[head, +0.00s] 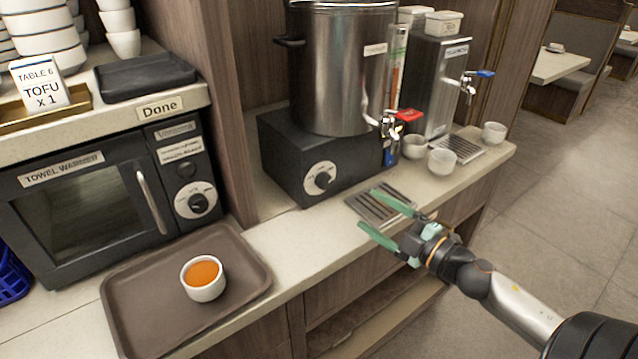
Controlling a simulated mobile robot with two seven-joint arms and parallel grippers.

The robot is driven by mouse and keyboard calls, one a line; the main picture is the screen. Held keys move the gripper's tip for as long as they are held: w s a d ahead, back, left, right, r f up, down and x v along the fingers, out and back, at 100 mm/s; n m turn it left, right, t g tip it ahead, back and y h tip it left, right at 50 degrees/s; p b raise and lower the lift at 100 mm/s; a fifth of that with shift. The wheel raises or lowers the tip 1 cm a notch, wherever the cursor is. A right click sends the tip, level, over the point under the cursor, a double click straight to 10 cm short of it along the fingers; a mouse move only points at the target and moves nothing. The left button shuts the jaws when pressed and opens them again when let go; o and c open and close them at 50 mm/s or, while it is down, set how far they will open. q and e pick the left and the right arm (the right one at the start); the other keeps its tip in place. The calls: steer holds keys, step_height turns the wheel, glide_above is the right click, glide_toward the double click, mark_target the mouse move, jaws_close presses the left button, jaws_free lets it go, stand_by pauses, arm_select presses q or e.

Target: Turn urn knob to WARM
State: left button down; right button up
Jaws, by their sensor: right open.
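The urn (340,70) is a tall steel cylinder on a black base, standing on the counter at the centre back. Its knob (321,180) is a round black dial on a white plate on the base's front face. The print around the knob is too small to read, so I cannot tell its setting. My right gripper (368,210) is open and empty, its green fingers over the drip grate, to the right of the knob and apart from it. My left gripper is not in view.
A red-handled tap (405,115) and white cups (441,161) stand right of the urn. A drip grate (379,207) lies at the counter's front edge. Left are a towel warmer (85,200) and a brown tray (135,310) with a cup of orange liquid (203,277).

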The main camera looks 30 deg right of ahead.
mark_target(328, 184)
steer(key=w, duration=0.3)
steer(key=w+a, duration=0.1)
steer(key=w, duration=0.2)
steer(key=w+a, duration=0.1)
steer(key=w, duration=0.2)
steer(key=shift+w+r+p, duration=0.1)
steer(key=shift+w+p, duration=0.25)
steer(key=shift+w, duration=0.05)
steer(key=shift+w+a, duration=0.25)
steer(key=shift+w, duration=0.85)
steer(key=shift+c, duration=0.3)
jaws_close()
